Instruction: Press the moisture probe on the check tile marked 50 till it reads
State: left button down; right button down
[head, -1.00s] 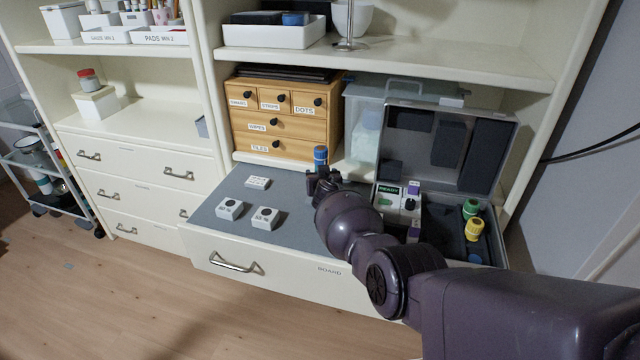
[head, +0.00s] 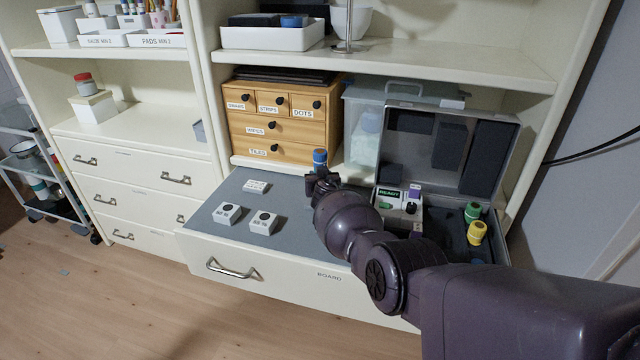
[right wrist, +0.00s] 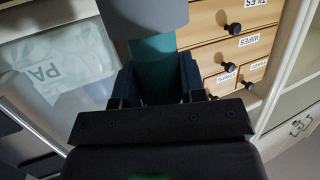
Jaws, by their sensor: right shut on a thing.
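My right gripper (head: 322,182) is shut on the blue-topped probe (head: 320,159), held upright above the back of the grey board. The right wrist view shows its teal shaft (right wrist: 157,70) between the fingers, with a wider grey part above. Three white check tiles lie on the board to the left of the gripper: a flat one at the back (head: 256,187), and two with dark round spots, one at left (head: 227,214) and one nearer the middle (head: 263,222). Their small labels are too blurred to read surely. The probe is apart from all three. My left gripper is not in view.
A wooden drawer box (head: 275,118) stands behind the board. The board's left part (head: 215,195) is free around the tiles.

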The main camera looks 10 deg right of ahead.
aim_at(320, 151)
dwell(0.4)
jog(key=shift+r, duration=0.35)
notch_tip(320, 151, up, 8)
jog(key=p, duration=0.4)
jog(key=shift+r+p, duration=0.1)
jog(key=shift+p, duration=0.25)
jog(key=shift+r+p, duration=0.3)
jog(key=shift+r, duration=0.2)
jog(key=shift+r, duration=0.15)
